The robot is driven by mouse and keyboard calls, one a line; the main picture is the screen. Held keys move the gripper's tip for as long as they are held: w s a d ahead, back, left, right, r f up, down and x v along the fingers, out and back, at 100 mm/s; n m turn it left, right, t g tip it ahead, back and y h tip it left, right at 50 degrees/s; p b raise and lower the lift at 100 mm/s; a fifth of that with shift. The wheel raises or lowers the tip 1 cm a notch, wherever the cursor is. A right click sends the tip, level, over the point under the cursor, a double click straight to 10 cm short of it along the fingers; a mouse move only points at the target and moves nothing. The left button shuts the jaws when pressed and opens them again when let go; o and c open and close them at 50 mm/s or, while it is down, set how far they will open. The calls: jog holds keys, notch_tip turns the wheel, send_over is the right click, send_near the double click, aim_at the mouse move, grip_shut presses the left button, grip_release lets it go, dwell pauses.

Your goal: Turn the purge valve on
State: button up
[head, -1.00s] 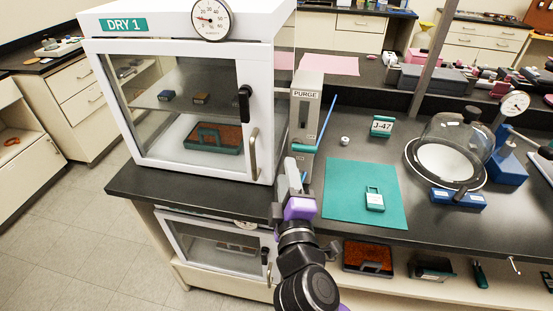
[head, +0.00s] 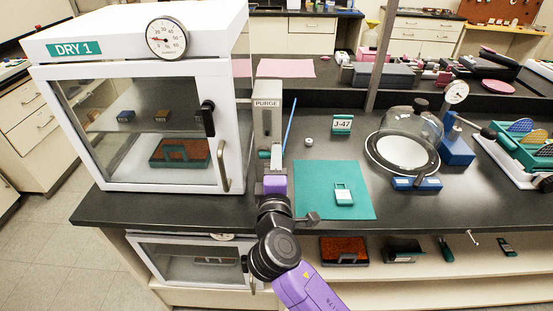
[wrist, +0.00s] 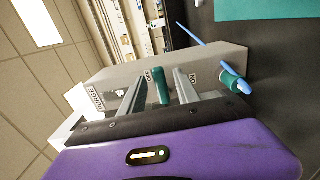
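The purge valve is on a grey box labelled PURGE (head: 267,118), beside the white dry cabinet; the box also shows in the wrist view (wrist: 215,62). Its teal handle (wrist: 158,87) is in the wrist view, with small labels on either side, the right one reading ON. My gripper (wrist: 160,84) is in front of the box with its fingers apart, one on each side of the handle. I cannot tell whether either finger touches it. In the head view my gripper (head: 274,166) hides much of the box's lower front.
The DRY 1 cabinet (head: 140,65), door shut, is close on the left. A blue tube (head: 290,125) rises at the box's right and meets a teal fitting (wrist: 232,79). A teal mat (head: 310,185) with a small tag and a glass bell jar (head: 410,130) are to the right.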

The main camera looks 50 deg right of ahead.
jog(key=shift+d, duration=0.1)
grip_shut()
